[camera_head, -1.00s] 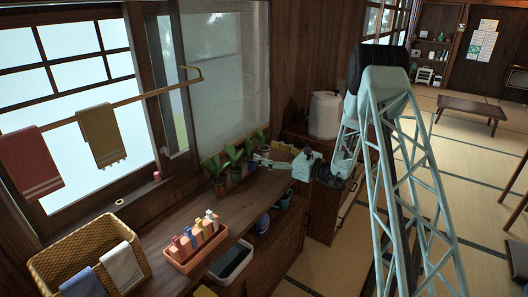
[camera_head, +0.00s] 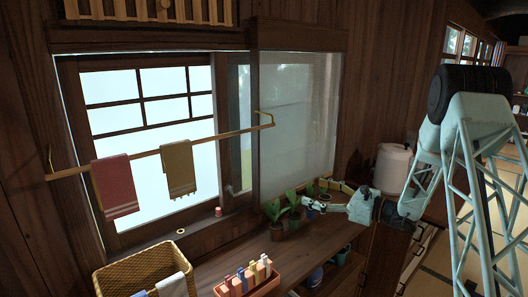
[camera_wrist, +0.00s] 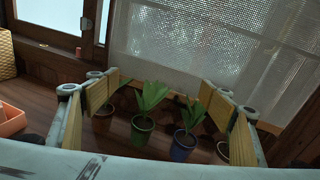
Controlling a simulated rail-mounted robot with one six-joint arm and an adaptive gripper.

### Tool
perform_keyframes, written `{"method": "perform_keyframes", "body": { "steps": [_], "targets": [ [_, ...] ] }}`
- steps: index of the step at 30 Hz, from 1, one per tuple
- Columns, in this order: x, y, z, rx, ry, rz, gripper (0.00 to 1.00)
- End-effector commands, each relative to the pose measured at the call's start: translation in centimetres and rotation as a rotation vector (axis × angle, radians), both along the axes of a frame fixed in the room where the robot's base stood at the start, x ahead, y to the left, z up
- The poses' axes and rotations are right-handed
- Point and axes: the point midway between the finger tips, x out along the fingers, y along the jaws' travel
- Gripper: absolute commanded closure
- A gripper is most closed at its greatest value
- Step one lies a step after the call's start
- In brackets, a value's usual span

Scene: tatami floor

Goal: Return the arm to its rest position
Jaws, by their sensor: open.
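My arm (camera_head: 474,140) is pale green lattice and stands at the right of the head view, bent down toward the counter. My gripper (camera_head: 318,196) is open and empty, beside the potted plants at the counter's back. In the wrist view its two fingers with tan pads (camera_wrist: 160,90) stand wide apart. Potted plants show between and beyond them, one in a green pot (camera_wrist: 142,128) and one in a blue pot (camera_wrist: 183,146). I cannot tell how far the fingers are from the leaves.
A wooden counter (camera_head: 215,262) runs below the window. It holds a wicker basket (camera_head: 113,283) and a salmon tray (camera_head: 262,287) of bottles. A rail (camera_head: 220,138) bears a red towel (camera_head: 115,188) and an olive towel (camera_head: 180,168). A white canister (camera_head: 391,168) stands behind my arm.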

Motion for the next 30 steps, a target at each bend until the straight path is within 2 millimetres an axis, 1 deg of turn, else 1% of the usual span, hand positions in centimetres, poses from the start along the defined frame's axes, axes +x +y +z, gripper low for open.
{"method": "perform_keyframes", "body": {
  "steps": [1,3,8,15,21,30],
  "targets": [
    [-0.6,0.8,1.0,-0.018,-0.008,0.021,0.26],
    [-1.6,1.9,2.0,-0.041,-0.015,0.051,0.26],
    [-4.0,4.1,4.3,-0.095,-0.034,0.118,0.26],
    [-7.8,7.2,7.3,-0.179,-0.066,0.217,0.26],
    [-11.3,9.4,9.5,-0.254,-0.093,0.297,0.26],
    [-16.8,12.1,12.2,-0.367,-0.138,0.414,0.26]
  ]
}}
